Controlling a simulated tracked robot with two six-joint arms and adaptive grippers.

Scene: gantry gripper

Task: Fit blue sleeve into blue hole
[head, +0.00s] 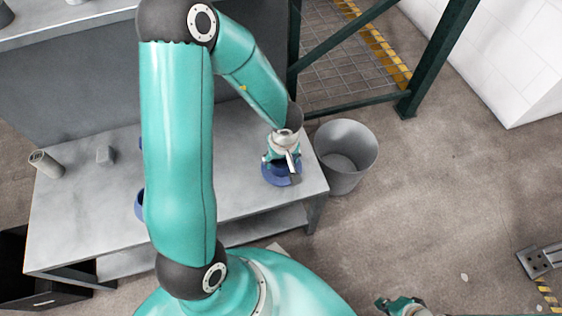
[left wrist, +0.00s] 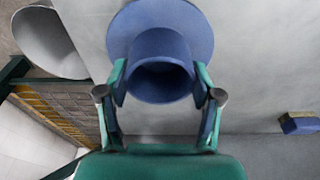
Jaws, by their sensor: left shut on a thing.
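A blue sleeve (left wrist: 160,66) with a hollow round body sits between the fingers of my left gripper (left wrist: 160,88) in the left wrist view. A wide blue disc (left wrist: 195,25) lies behind it; I cannot tell whether they are one piece. In the head view, my left gripper (head: 289,178) is low over the right end of the table, at the blue disc (head: 271,177). Another blue piece (head: 139,205) is mostly hidden behind my left arm; I cannot tell whether it has the blue hole. My right gripper (head: 402,305) is partly visible at the bottom edge, its jaws unclear.
The grey table (head: 80,220) carries a grey cylinder (head: 46,164) and a small grey block (head: 104,155) at left. A blue block (left wrist: 300,123) shows at right in the left wrist view. A grey bin (head: 346,150) stands beside the table's right end, near a green frame (head: 430,60).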

